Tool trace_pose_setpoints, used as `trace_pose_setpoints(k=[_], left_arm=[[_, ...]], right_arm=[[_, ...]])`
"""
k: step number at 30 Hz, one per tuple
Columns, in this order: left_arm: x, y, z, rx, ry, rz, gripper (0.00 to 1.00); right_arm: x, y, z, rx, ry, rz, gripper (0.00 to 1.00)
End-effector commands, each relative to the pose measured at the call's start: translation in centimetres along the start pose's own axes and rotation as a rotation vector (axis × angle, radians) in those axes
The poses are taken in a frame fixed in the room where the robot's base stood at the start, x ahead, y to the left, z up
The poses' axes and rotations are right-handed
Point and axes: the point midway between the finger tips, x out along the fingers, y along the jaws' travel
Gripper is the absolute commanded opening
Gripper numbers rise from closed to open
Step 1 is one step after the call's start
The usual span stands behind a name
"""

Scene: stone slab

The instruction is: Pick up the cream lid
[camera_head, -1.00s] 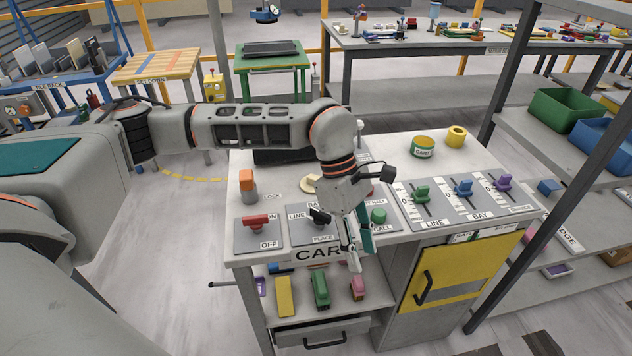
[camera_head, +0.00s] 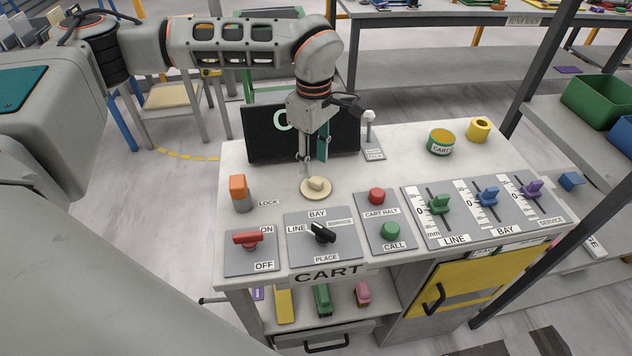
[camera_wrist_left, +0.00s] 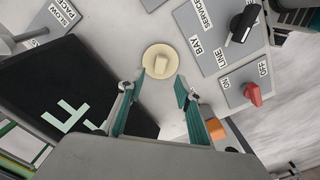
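The cream lid (camera_head: 316,188) is a round disc with a raised knob, lying on the pale stone top behind the dark selector knob. My left gripper (camera_head: 313,168) points down just above and behind the lid in the head view. In the left wrist view the lid (camera_wrist_left: 160,62) lies ahead of the two teal fingers of my left gripper (camera_wrist_left: 156,90). The fingers are spread apart with nothing between them, and the lid lies beyond their tips. My right gripper is in neither view.
A black screen (camera_head: 262,136) stands behind the lid. An orange-topped lock post (camera_head: 239,190) is to the left. The selector (camera_head: 322,232), red button (camera_head: 377,195) and slider panels (camera_head: 440,205) lie in front and right. A green tin (camera_head: 440,142) and yellow ring (camera_head: 479,130) stand at the back right.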

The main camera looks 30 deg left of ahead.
Motion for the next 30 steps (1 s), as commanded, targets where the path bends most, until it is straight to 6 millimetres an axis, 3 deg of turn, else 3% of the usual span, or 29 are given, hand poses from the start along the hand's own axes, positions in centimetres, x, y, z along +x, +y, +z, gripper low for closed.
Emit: trace_pose_setpoints(k=[12,22,23,27,30], left_arm=[[5.1,-0.1,0.5,-0.001,-0.001,-0.002,0.35],[6.0,0.0,0.5,-0.001,-0.001,0.0,0.35],[6.0,0.0,0.5,-0.001,-0.001,0.0,0.32],[6.0,0.0,0.5,-0.001,-0.001,0.001,0.0],[6.0,0.0,0.5,-0.001,-0.001,0.001,0.0]], right_arm=[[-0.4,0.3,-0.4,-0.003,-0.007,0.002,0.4],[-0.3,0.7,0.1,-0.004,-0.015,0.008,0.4],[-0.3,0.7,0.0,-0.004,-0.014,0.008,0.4],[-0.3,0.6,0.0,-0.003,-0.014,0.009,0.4],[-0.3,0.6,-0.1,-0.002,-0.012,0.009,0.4]])
